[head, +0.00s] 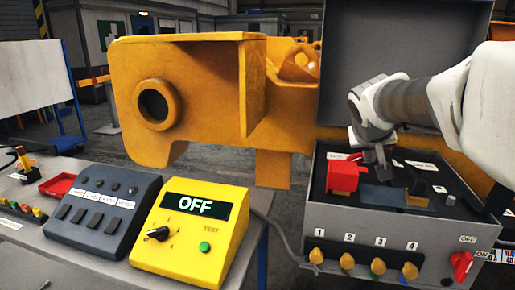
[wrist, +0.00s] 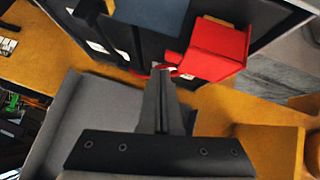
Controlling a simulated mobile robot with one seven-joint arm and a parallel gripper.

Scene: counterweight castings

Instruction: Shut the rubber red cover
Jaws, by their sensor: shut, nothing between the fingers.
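The red cover (head: 343,178) is a boxy red piece on the dark panel inside the open grey control box (head: 345,232), toward its left end. In the wrist view the red cover (wrist: 215,50) is at the upper right, with a narrow red tab low on its left side. My gripper (head: 381,172) is shut and empty, just right of the cover in the head view. In the wrist view its fingertips (wrist: 163,72) are close to the tab; I cannot tell whether they touch it. How far the cover is open is unclear.
A blue plate (head: 384,197) and a black lever (head: 416,183) are right of the cover. The box's raised lid (head: 400,45) stands behind. Numbered knobs and a red switch (head: 461,265) line its front. A yellow tester (head: 190,232) reading OFF stands left; a large yellow casting (head: 200,90) is behind.

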